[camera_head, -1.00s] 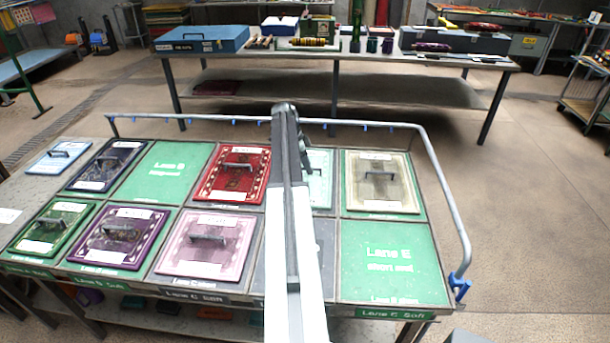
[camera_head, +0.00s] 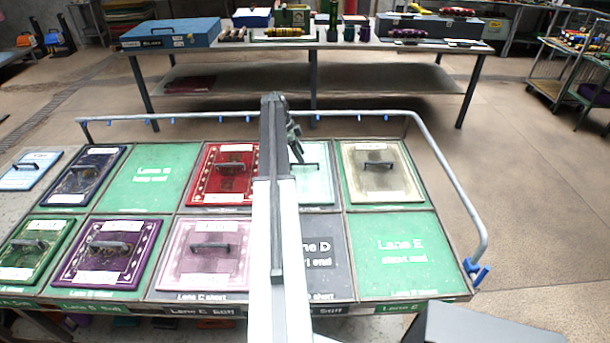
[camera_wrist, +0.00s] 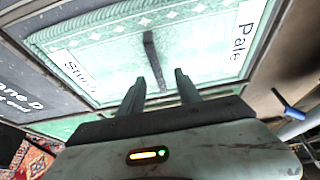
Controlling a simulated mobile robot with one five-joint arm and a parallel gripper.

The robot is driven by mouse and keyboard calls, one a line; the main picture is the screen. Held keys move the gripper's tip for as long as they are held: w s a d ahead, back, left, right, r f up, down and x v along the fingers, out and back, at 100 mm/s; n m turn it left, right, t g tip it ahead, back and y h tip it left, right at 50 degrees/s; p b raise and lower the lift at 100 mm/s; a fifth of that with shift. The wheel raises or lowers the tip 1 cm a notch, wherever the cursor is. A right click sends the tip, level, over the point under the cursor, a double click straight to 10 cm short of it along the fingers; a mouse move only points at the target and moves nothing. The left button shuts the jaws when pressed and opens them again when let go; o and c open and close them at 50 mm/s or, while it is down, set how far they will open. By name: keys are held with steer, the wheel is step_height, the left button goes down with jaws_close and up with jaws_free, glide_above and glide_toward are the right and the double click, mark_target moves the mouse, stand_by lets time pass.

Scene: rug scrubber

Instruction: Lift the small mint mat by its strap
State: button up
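The small mint mat (camera_head: 318,190) lies in the back row of the table, partly hidden behind my arm in the head view. In the wrist view the mint mat (camera_wrist: 205,45) fills the upper middle, with white labels at two ends, one reading "Pale". Its dark strap (camera_wrist: 153,60) stands across its middle. My gripper (camera_wrist: 158,88) is open and empty, its two fingers apart. The strap shows beyond the fingertips, roughly in line with the gap; I see no contact. In the head view my gripper (camera_head: 297,152) is over the mat's left part.
A red mat (camera_head: 226,190) lies left of the mint mat and a cream mat (camera_head: 407,185) right of it, both with handles. A grey rail (camera_head: 400,117) with blue clips runs around the table's back and right. Lane D's short end (camera_head: 327,275) is bare.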

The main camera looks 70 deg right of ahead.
mark_target(305, 167)
steer(key=b+x, duration=0.5)
steer(key=shift+s+a+f, duration=0.1)
steer(key=shift+a+f, duration=0.05)
steer(key=shift+f, duration=0.05)
steer(key=shift+r, duration=0.25)
steer(key=shift+f, duration=0.15)
jaws_close()
steer(key=shift+s, duration=0.1)
stand_by(1.0)
